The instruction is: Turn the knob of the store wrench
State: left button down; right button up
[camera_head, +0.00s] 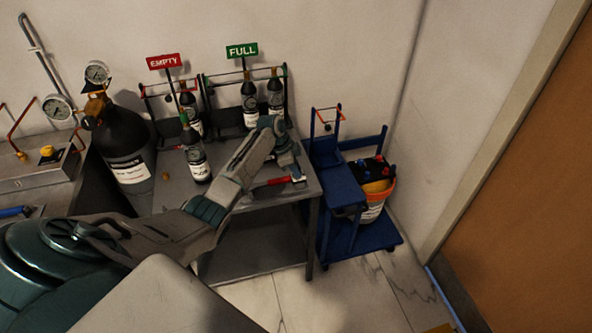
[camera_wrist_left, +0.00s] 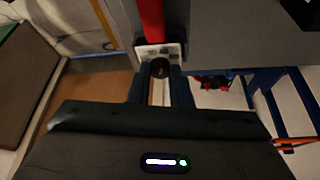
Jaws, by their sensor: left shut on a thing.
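The wrench (camera_head: 272,182) lies on the grey table near its right front edge, its red handle pointing left and its pale head at the right. In the left wrist view the red wrench handle (camera_wrist_left: 152,20) runs up from a light metal head. A round black knob (camera_wrist_left: 160,68) sits at the near end of that head. My left gripper (camera_wrist_left: 160,78) has a finger on each side of the knob and is shut on it. In the head view my left gripper (camera_head: 297,174) is at the wrench head, and its fingertips are hard to make out. My right gripper is not seen.
Small cylinders stand on the grey table (camera_head: 245,204) under EMPTY (camera_head: 165,61) and FULL (camera_head: 242,50) signs. One loose small cylinder (camera_head: 196,158) stands left of my forearm. A large dark cylinder (camera_head: 125,150) with gauges is farther left. A blue cart (camera_head: 340,185) is close on the right.

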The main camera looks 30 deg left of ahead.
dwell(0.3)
pick_arm(q)
jog(key=c, duration=1.3)
grip_release()
jog(key=b+v, duration=0.2)
jog(key=v, duration=0.8)
jog(key=shift+a+r, duration=0.1)
jog(key=shift+r, duration=0.3)
jog(key=shift+s+f, duration=0.1)
